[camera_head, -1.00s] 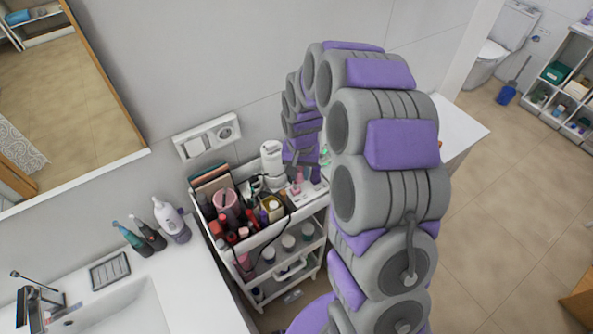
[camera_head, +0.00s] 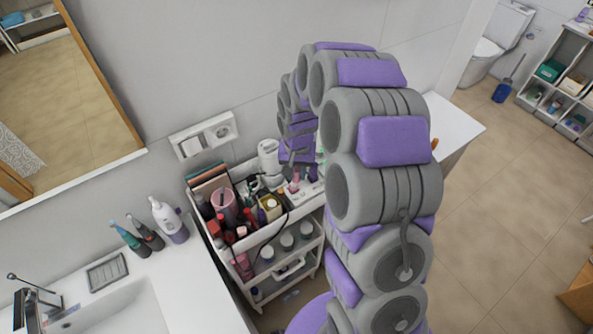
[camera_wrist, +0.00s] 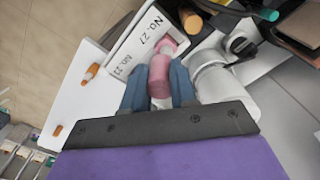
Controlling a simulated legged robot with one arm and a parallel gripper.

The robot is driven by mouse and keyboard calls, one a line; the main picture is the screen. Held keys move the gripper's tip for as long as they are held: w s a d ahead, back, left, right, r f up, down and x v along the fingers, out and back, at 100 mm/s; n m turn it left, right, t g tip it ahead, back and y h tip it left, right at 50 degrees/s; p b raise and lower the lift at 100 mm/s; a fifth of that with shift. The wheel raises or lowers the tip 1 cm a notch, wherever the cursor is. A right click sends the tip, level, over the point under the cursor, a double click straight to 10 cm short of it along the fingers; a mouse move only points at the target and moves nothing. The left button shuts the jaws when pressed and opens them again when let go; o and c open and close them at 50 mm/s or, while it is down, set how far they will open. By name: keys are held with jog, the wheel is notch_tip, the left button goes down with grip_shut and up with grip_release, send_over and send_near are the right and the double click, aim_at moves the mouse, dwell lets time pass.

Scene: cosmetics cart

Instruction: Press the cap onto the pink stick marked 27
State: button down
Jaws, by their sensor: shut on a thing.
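My gripper (camera_wrist: 157,88) has blue fingers shut on a pink cap (camera_wrist: 160,72), seen in the wrist view. A second pink piece (camera_wrist: 178,38), which looks like the stick, shows just beyond the cap beside the "No. 27" label (camera_wrist: 150,35). The cap overlaps it in this view, so I cannot tell whether they touch. A second label, seemingly "No. 33" (camera_wrist: 123,66), is beside the first. In the head view my gripper (camera_head: 291,162) is low over the cart's right part, and the pieces there are too small to tell apart.
The white cart (camera_head: 262,238) holds a pink cup (camera_head: 224,205), several bottles and a dark cable on its left. In the wrist view a white container (camera_wrist: 217,76) is right of the fingers. The wall is close behind.

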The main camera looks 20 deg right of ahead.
aim_at(292, 189)
jog(key=shift+s+a+f, duration=0.2)
jog(key=shift+f, duration=0.05)
jog(key=shift+s+f, duration=0.15)
jog(key=shift+f, duration=0.15)
jog(key=shift+s+a+f+b, duration=0.1)
jog(key=shift+a+f+b, duration=0.2)
jog(key=shift+f, duration=0.2)
jog(key=shift+s+f, duration=0.35)
jog(key=shift+f, duration=0.3)
dwell(0.6)
jog(key=shift+s+a+f+b, duration=0.1)
jog(key=shift+s+f+b, duration=0.35)
jog(key=shift+f, duration=0.2)
jog(key=shift+w+a+f, duration=0.1)
jog(key=shift+w+f, duration=0.1)
jog(key=shift+w, duration=0.25)
jog(key=shift+w+a+f, duration=0.1)
jog(key=shift+w+f, duration=0.1)
jog(key=shift+w, duration=0.25)
jog(key=shift+s+r, duration=0.15)
jog(key=shift+w, duration=0.2)
